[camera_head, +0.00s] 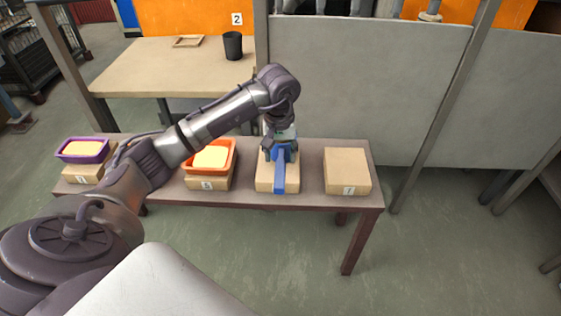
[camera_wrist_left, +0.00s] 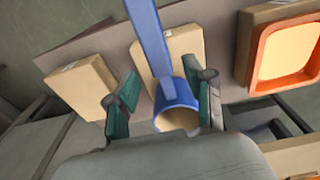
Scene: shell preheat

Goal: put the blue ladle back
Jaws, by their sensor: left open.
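The blue ladle (camera_head: 279,182) is at the third cardboard box (camera_head: 262,184) on the low bench. Its handle points toward the front of the head view. In the left wrist view, the ladle's cup (camera_wrist_left: 176,104) faces the camera and its handle runs up over the box. My left gripper (camera_head: 280,148) is over that box, at the cup end. In the left wrist view, its open fingers (camera_wrist_left: 165,98) stand on either side of the cup, closer on the right. I cannot tell whether the fingers touch the cup. My right gripper is not in view.
The bench (camera_head: 310,202) also bears an empty box (camera_head: 347,171) at right, an orange tray (camera_head: 187,166) and a purple tray (camera_head: 103,153) on boxes. Behind stand a table (camera_head: 150,70) with a black cup (camera_head: 233,46) and a grey panel (camera_head: 350,85).

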